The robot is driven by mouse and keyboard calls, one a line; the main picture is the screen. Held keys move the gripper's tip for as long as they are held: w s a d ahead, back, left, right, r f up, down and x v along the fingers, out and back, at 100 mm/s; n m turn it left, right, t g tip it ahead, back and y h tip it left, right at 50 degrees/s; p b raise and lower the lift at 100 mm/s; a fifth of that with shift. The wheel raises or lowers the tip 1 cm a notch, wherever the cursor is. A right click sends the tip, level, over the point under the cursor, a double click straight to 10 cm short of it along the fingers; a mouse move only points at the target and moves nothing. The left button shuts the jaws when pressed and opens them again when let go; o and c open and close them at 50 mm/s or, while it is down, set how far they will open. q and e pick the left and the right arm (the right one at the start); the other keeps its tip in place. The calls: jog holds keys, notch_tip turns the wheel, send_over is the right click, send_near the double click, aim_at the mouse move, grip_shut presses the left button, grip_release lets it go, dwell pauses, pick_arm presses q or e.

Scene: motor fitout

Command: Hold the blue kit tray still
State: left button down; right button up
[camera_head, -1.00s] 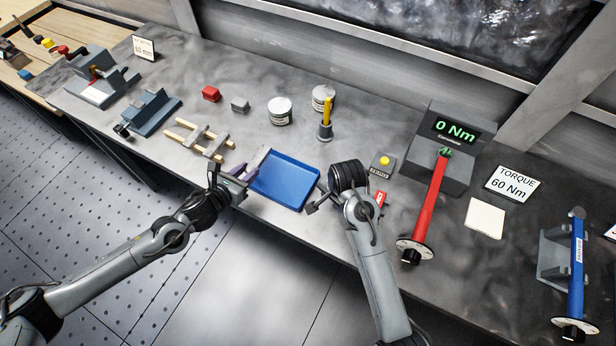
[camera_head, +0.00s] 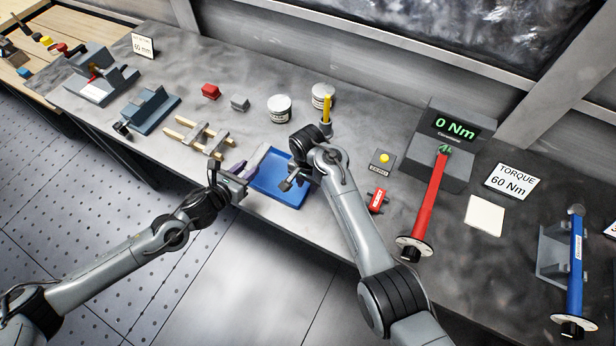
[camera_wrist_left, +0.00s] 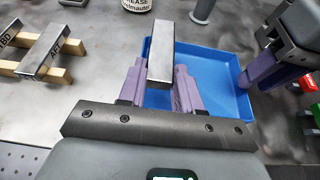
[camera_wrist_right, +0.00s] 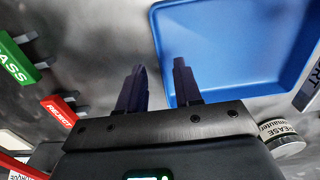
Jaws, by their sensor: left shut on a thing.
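The blue kit tray (camera_head: 283,190) lies flat near the bench's front edge; my right arm hides part of its right side. It also shows in the left wrist view (camera_wrist_left: 215,65) and the right wrist view (camera_wrist_right: 235,50). My left gripper (camera_head: 240,172) is at its left side, shut on a grey metal bar (camera_wrist_left: 160,55) that stands out over the tray's left part. My right gripper (camera_wrist_right: 158,80) is open at the tray's right rim, with the rim line showing between its fingers. I cannot tell whether the fingers reach down around the rim.
A wooden rack (camera_head: 196,139) with metal bars lies left of the tray. Tins (camera_head: 279,108) and a yellow-handled tool (camera_head: 326,112) stand behind it. A red REJECT block (camera_head: 377,200), a yellow button box (camera_head: 382,161) and a red torque wrench (camera_head: 428,200) are to the right.

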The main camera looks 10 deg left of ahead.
aim_at(308, 190)
pick_arm(q)
jog(key=shift+r, duration=0.1)
pick_arm(e)
jog(key=shift+f, duration=1.8)
grip_shut()
jog(key=shift+d+f, duration=0.1)
jog(key=shift+f, duration=0.05)
